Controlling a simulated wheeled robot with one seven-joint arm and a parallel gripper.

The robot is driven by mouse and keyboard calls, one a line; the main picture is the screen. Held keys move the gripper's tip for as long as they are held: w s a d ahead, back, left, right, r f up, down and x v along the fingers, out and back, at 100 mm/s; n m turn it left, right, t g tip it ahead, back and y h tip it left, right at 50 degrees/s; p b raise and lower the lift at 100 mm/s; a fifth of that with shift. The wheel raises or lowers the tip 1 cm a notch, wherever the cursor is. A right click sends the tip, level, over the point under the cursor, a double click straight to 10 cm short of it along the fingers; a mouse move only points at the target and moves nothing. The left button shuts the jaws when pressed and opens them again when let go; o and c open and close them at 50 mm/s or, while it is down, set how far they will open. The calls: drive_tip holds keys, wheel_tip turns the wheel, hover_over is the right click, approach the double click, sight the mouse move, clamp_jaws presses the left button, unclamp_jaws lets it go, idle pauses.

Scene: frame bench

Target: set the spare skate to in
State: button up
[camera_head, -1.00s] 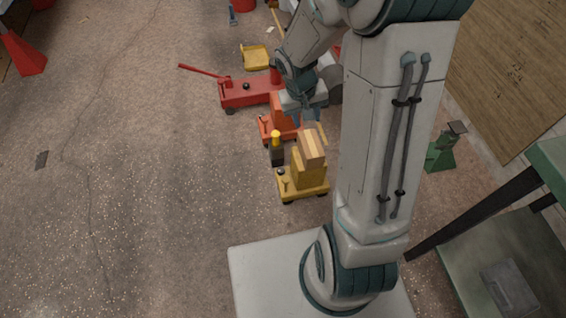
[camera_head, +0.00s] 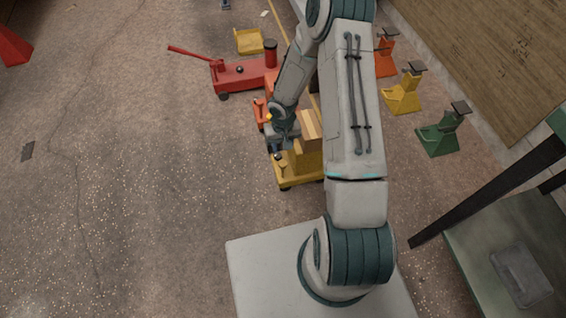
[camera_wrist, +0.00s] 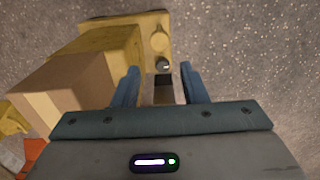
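A yellow skate (camera_head: 306,162), likely the spare one, stands on the floor with a wooden block (camera_head: 311,126) on it. In the wrist view, the skate (camera_wrist: 118,42) is at upper left, with a round yellow knob (camera_wrist: 160,40) and a small black ball (camera_wrist: 165,66) at its edge. My gripper (camera_head: 277,151) is low at the skate's left edge. In the wrist view its fingers (camera_wrist: 158,86) are apart, with a dark thing (camera_wrist: 163,90) between them; contact cannot be told. A yellow-topped dark post (camera_head: 269,118) is mostly hidden behind my gripper.
An orange-red skate (camera_head: 260,110) and a red floor jack (camera_head: 238,75) are beyond. A yellow tray (camera_head: 250,41) lies farther off. Orange (camera_head: 384,57), yellow (camera_head: 403,92) and green (camera_head: 440,135) stands are at right, near a dark-legged bench (camera_head: 490,205).

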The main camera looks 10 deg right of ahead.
sight(283, 163)
wheel_tip(283, 163, down, 11)
drive_tip(key=b, duration=0.4)
clamp_jaws()
drive_tip(key=shift+d+r, duration=0.1)
drive_tip(key=shift+d, duration=0.05)
